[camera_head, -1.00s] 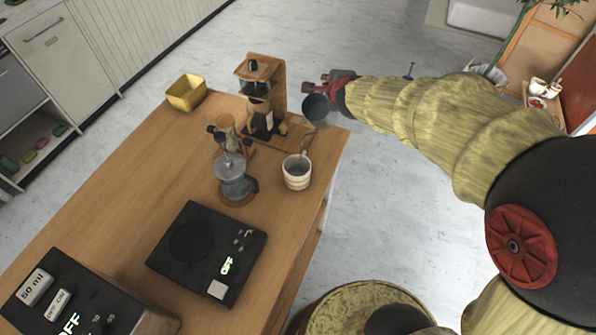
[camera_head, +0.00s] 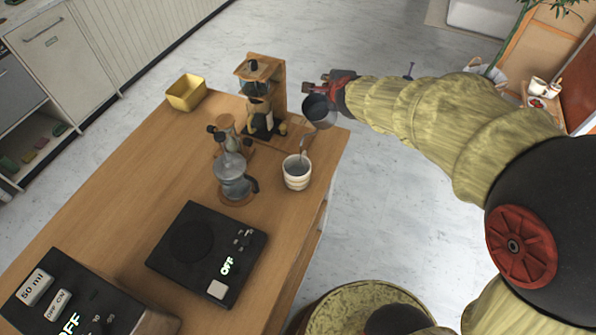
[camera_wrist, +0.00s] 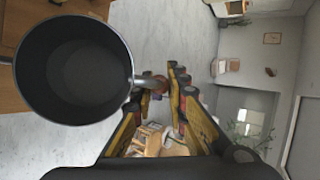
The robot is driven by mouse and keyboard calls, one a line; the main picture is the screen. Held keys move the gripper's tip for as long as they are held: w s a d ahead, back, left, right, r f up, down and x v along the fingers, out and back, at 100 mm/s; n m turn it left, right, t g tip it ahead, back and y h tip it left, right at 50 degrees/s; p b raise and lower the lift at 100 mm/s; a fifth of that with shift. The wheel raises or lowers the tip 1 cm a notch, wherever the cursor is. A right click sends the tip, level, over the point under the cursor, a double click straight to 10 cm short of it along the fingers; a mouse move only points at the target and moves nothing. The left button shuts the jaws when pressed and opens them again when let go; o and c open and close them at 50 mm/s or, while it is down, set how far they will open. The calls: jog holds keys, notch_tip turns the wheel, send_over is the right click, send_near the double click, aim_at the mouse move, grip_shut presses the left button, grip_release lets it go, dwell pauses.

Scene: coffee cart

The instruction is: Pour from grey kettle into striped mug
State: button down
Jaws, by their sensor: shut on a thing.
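The grey kettle (camera_head: 320,112) hangs at the cart's far right corner, tilted, with its thin curved spout reaching down to the striped mug. The striped mug (camera_head: 296,180), pale with faint bands, stands upright on the wooden top. The spout tip appears over or just inside the mug's mouth; I cannot tell whether they touch or whether liquid flows. My gripper (camera_head: 334,88) is shut on the kettle's handle, to the right of the mug. In the wrist view the kettle's round open top (camera_wrist: 75,75) shows a dark interior, with my gripper (camera_wrist: 163,82) at its handle.
A glass-and-metal pot (camera_head: 234,180) stands left of the mug. A black scale (camera_head: 200,255) and a yellow box (camera_head: 186,92) are on the wooden cart top (camera_head: 130,190).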

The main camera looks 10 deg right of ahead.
jog(key=shift+w, duration=0.1)
jog(key=shift+w+d+f+g+p, duration=0.1)
jog(key=shift+f+g+p, duration=0.2)
jog(key=shift+f+p, duration=0.2)
jog(key=shift+w+d+f+g+p, duration=0.1)
jog(key=shift+f+g+p, duration=0.2)
jog(key=shift+f+p, duration=0.15)
jog(key=shift+r+b, duration=0.15)
jog(key=shift+b, duration=0.15)
jog(key=shift+s+a+r+t, duration=0.1)
jog(key=shift+r+t, duration=0.2)
jog(key=shift+r+b, duration=0.1)
jog(key=shift+b, duration=0.25)
jog(key=shift+s+r, duration=0.1)
jog(key=shift+r, duration=0.2)
jog(key=shift+s+a+r+t+b, duration=0.1)
jog(key=shift+r+t+b, duration=0.1)
jog(key=shift+t+b, duration=0.1)
dwell(1.7)
jog(key=shift+w+d+f+g+p, duration=0.15)
jog(key=shift+f+g+p, duration=0.1)
jog(key=shift+f+p, duration=0.2)
jog(key=shift+w+d+f+g+p, duration=0.15)
jog(key=shift+f+g+p, duration=0.15)
jog(key=shift+f, duration=0.15)
